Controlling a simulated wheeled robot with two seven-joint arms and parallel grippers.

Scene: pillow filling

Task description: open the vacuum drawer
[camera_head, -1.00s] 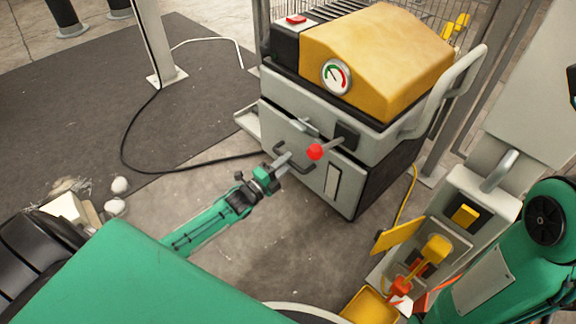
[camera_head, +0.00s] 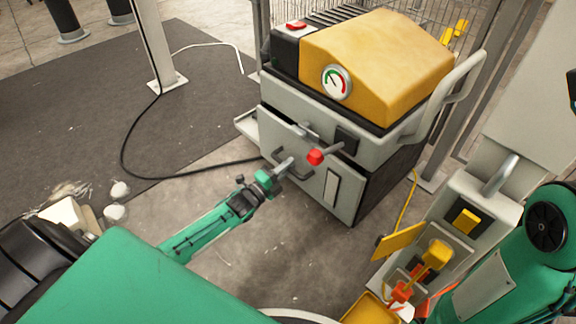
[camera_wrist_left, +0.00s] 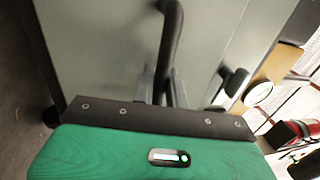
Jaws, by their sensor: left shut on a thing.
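The vacuum machine has a grey body, a yellow lid (camera_head: 375,50) and a round gauge (camera_head: 337,81). The vacuum drawer (camera_head: 350,200) is its grey lower front, with a dark bar handle (camera_head: 299,175). My left gripper (camera_head: 284,166) is shut on the handle. In the left wrist view the handle (camera_wrist_left: 172,40) rises from between the fingers (camera_wrist_left: 160,88), in front of the grey drawer front (camera_wrist_left: 95,45). The fingertips are partly hidden there. How far the drawer stands out is hard to tell. My right gripper does not show.
A red-knobbed lever (camera_head: 316,157) juts out just above the handle, close to my left gripper. A black cable (camera_head: 125,140) lies on the floor at left. A grey and yellow device (camera_head: 440,250) stands at right. The floor before the drawer is clear.

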